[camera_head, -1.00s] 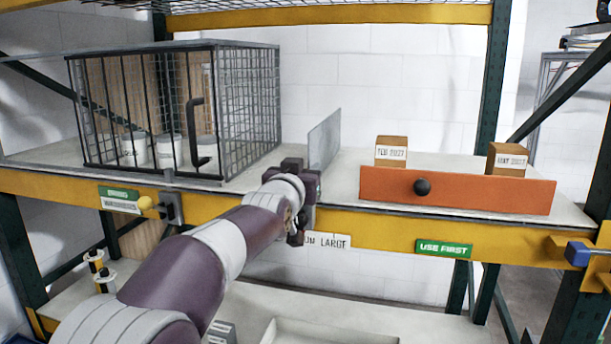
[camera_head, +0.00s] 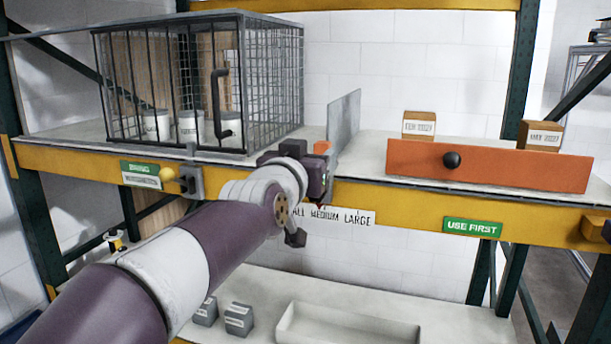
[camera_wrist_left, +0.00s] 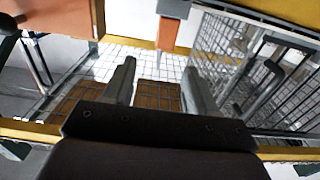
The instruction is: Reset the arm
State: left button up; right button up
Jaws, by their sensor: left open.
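My left arm, purple and white, reaches in from the lower left in the head view. Its gripper (camera_head: 316,170) is in front of the shelf's yellow front beam, between the wire cage and the orange board. Its fingers are hard to make out there. In the left wrist view the two grey fingers of the left gripper (camera_wrist_left: 159,68) stand apart, with nothing seen between them but wire-mesh decking and brown patches beyond. My right gripper is in neither view.
A wire cage (camera_head: 270,85) with white tubs stands left of the gripper. A grey divider (camera_head: 344,125) and a small orange piece (camera_head: 321,147) are close behind it. An orange board (camera_head: 490,166) with cardboard boxes is right. A white tray (camera_head: 345,325) lies on the lower shelf.

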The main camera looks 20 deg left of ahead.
pick_arm(q)
jog(key=s, duration=0.2)
jog(key=shift+s+a, duration=0.2)
jog(key=shift+s, duration=0.15)
jog(key=s+f+g, duration=0.2)
jog(key=f+g, duration=0.1)
jog(key=f, duration=0.7)
jog(key=s+f+g+b, duration=0.1)
jog(key=s+f+g, duration=0.2)
jog(key=f, duration=0.7)
jog(key=s+f+g, duration=0.2)
jog(key=f+g, duration=0.2)
jog(key=f, duration=0.6)
jog(key=s+a+f+g+b, duration=0.1)
jog(key=s+f+g, duration=0.5)
jog(key=s+f, duration=0.8)
notch_tip(320, 180, down, 3)
jog(key=shift+s+f+g+y+b, duration=0.2)
jog(key=shift+s+g+y+b, duration=0.15)
jog(key=shift+b, duration=0.35)
